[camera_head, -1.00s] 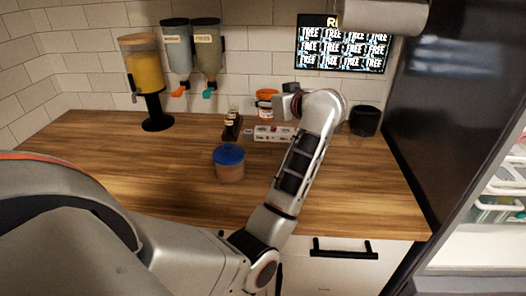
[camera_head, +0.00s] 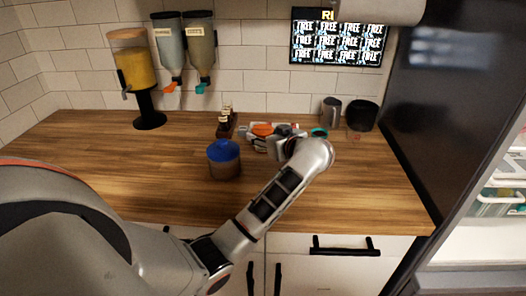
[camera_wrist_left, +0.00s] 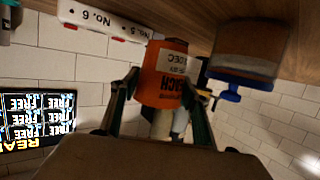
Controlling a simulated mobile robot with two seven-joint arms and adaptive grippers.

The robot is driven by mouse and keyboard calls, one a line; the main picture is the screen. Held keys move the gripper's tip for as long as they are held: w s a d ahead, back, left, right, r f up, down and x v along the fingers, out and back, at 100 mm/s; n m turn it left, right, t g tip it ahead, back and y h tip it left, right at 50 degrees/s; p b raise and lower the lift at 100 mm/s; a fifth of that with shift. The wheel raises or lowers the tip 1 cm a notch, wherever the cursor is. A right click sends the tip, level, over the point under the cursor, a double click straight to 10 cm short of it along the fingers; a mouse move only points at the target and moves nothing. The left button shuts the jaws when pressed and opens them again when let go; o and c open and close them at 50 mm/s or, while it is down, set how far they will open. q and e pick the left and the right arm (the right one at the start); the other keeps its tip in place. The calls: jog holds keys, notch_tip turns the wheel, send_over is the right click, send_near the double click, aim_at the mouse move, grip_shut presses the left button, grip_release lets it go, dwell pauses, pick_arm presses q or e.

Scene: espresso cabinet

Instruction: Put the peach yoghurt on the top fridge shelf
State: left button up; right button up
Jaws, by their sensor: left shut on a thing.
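The peach yoghurt is an orange cup (camera_wrist_left: 163,78) with a white label reading PEACH. In the left wrist view it sits between the two fingers of my left gripper (camera_wrist_left: 158,98), which is shut on it. In the head view the orange top of the yoghurt (camera_head: 262,129) shows over the middle of the counter, and my left gripper (camera_head: 270,144) partly hides it. I cannot tell whether it touches the counter. The open fridge (camera_head: 500,200) shows at the right edge; its top shelf cannot be made out. My right gripper is not in view.
A blue-lidded jar (camera_head: 224,165) stands left of my left gripper. Small bottles (camera_head: 225,122), a metal cup (camera_head: 331,110) and a black container (camera_head: 362,116) stand behind. Dispensers (camera_head: 135,75) are at the back left. The dark fridge side (camera_head: 440,100) rises at the right. The front-left counter is clear.

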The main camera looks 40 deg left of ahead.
aim_at(263, 149)
pick_arm(q)
jog(key=shift+f+b, duration=0.4)
jog(key=shift+f, duration=2.3)
jog(key=o, duration=1.2)
jog(key=shift+f, duration=0.1)
